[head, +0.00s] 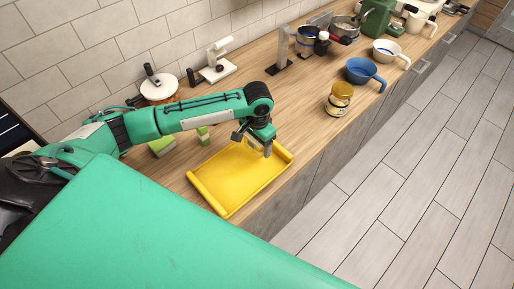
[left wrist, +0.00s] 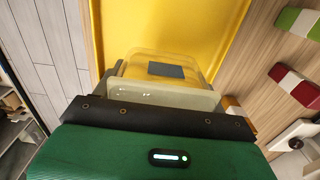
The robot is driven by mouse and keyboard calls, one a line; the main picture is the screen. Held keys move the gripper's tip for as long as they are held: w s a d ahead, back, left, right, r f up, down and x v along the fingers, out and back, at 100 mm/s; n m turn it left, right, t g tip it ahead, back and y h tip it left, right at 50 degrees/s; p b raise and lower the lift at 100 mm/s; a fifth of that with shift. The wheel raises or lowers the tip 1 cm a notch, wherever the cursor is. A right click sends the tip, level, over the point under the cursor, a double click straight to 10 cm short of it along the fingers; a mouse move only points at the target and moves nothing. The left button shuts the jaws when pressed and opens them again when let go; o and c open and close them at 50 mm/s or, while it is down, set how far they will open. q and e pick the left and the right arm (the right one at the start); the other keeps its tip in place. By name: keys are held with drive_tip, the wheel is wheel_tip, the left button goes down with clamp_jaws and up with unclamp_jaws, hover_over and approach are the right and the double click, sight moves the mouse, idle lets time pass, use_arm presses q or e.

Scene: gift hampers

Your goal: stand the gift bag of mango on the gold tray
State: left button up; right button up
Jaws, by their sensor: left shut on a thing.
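The gold tray (head: 232,190) is a yellow tray with raised ends, lying on the wooden counter near its front edge. It also fills the upper middle of the left wrist view (left wrist: 200,20). My left gripper (head: 262,147) points down over the tray's back right part. It is shut on a see-through, pale thing with a dark grey patch, which I take for the gift bag of mango (left wrist: 133,67). The gripper hides its upper part. I cannot tell whether its base touches the tray. My right gripper is not in view.
Green blocks (head: 162,147) (head: 203,131) stand behind the tray. The left wrist view shows a red-and-white piece (left wrist: 298,87) beside it. A jar (head: 340,98) and a blue pan (head: 362,72) stand to the right. The tray's front left part is clear.

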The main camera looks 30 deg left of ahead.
use_arm(q)
wheel_tip(320, 180, down, 5)
drive_tip(key=shift+f+p, duration=0.1)
drive_tip(key=shift+p, duration=0.5)
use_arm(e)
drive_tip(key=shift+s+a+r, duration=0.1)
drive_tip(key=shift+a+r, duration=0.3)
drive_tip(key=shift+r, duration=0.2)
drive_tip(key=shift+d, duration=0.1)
use_arm(q)
drive_tip(key=o, duration=1.1)
drive_tip(key=shift+f, duration=0.1)
drive_tip(key=shift+c, duration=0.2)
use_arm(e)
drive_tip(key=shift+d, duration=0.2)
use_arm(q)
wheel_tip(320, 180, up, 12)
drive_tip(key=b, duration=0.3)
drive_tip(key=shift+r, duration=0.2)
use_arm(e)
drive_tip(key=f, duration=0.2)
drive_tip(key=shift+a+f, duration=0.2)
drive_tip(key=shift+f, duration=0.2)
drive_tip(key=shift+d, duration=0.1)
